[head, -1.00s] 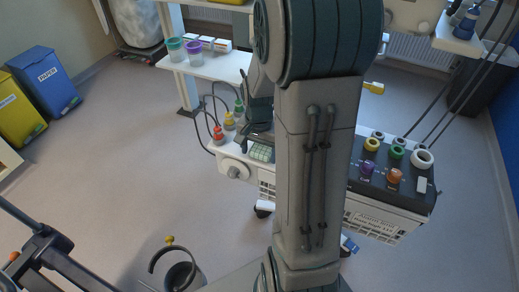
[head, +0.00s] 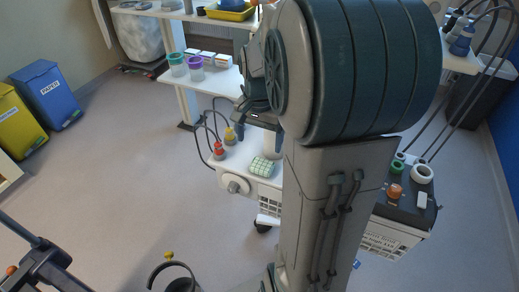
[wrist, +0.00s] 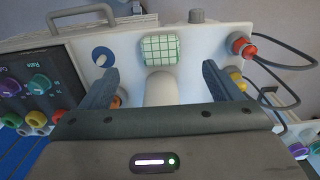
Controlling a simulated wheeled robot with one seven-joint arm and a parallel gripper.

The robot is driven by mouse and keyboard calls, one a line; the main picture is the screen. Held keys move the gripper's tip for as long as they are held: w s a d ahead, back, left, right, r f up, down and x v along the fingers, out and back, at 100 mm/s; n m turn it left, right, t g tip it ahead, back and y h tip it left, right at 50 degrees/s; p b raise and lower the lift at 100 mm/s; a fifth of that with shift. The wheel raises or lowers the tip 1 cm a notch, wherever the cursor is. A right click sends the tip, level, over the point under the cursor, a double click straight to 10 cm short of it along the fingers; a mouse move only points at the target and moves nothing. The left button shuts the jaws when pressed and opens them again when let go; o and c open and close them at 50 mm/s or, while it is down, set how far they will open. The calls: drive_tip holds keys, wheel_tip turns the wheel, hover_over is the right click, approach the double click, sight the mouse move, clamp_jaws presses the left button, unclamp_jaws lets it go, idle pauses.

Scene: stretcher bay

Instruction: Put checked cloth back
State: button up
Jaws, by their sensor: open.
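The checked cloth (head: 263,166), a small green-and-white folded square, lies on the white top of the equipment cart (head: 234,168). In the wrist view the cloth (wrist: 160,48) sits beyond my fingertips, centred between them and apart from both. My gripper (wrist: 160,84) is open, with a finger at each side and no cloth between them. A white rounded post (wrist: 161,90) stands between the fingers, nearer than the cloth. In the head view my gripper (head: 258,122) is above and behind the cloth, partly hidden by my arm.
Red and yellow connectors (head: 219,151) with cables stand left of the cloth. A dark panel with coloured sockets (head: 404,200) is at the right. A shelf with cups (head: 200,72) is behind. Open floor (head: 120,170) lies to the left.

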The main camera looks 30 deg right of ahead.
drive_tip(key=s+a+r+n+t, duration=0.2)
drive_tip(key=s+a+n+t, duration=0.1)
drive_tip(key=s+a+n, duration=0.7)
drive_tip(key=shift+s+a+r, duration=0.15)
drive_tip(key=shift+s+a, duration=0.5)
drive_tip(key=shift+s, duration=0.1)
